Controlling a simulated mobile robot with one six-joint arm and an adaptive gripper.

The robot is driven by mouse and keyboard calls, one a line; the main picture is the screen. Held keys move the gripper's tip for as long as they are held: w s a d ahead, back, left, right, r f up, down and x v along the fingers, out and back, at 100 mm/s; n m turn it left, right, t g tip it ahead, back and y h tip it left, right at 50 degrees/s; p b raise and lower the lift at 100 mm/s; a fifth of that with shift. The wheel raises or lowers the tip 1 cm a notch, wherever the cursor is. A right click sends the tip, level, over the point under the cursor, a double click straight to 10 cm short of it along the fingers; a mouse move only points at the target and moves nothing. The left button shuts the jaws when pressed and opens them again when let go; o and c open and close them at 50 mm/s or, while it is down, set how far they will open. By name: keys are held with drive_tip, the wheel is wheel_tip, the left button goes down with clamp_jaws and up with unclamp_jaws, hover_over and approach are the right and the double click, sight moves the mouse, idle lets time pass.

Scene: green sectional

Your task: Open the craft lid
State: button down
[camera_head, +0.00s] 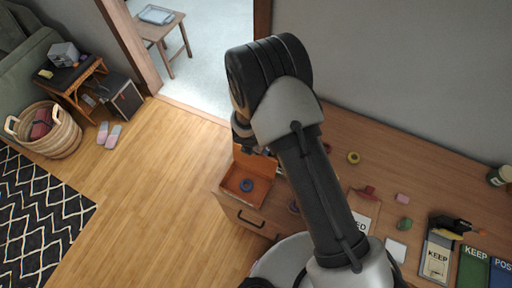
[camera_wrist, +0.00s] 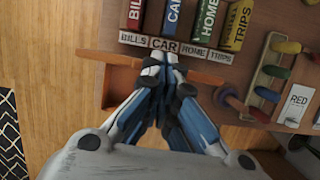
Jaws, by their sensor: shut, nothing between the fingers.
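An orange-brown open-topped box (camera_head: 262,192) sits at the left end of the wooden desk, with a blue ring (camera_head: 247,185) inside. An orange panel (camera_head: 253,163) stands up along its back side and looks like its raised lid. My arm covers part of it. In the wrist view, orange-brown box parts (camera_wrist: 122,80) show left of my gripper (camera_wrist: 165,60), and a thin board edge runs across behind the fingers. My gripper's fingertips are together and empty, close to that edge. I cannot tell whether they touch it. In the head view my arm mostly hides the gripper.
Binders (camera_wrist: 172,18) labelled BILLS, CAR, HOME and TRIPS stand just beyond my fingertips. The desk drawer (camera_head: 250,217) is below the box. Wooden floor (camera_head: 150,190) is clear to the left.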

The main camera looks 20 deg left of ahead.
drive_tip(key=shift+w, duration=0.15)
idle(0.4)
drive_tip(key=v, duration=1.2)
drive_tip(key=w+d+r+m+b, duration=0.2)
drive_tip(key=d+r+m+b, duration=0.3)
drive_tip(key=d+m, duration=0.35)
drive_tip(key=w+d+r+m+b, duration=0.2)
drive_tip(key=d+r+m+b, duration=0.4)
drive_tip(key=d, duration=0.3)
drive_tip(key=s+d+r+m+b, duration=0.2)
drive_tip(key=s+d+m+b, duration=0.3)
drive_tip(key=d+m, duration=0.4)
drive_tip(key=s+d+f+m+b, duration=0.1)
drive_tip(key=s+d+m+b, duration=0.1)
drive_tip(key=s+m, duration=0.3)
drive_tip(key=s+d+f+m+t+b, duration=0.1)
drive_tip(key=s+d+m+b, duration=0.1)
drive_tip(key=s+m, duration=0.4)
drive_tip(key=shift+s+d+f+b, duration=0.25)
drive_tip(key=shift+s+f+b, duration=0.1)
drive_tip(key=shift+s+b, duration=0.65)
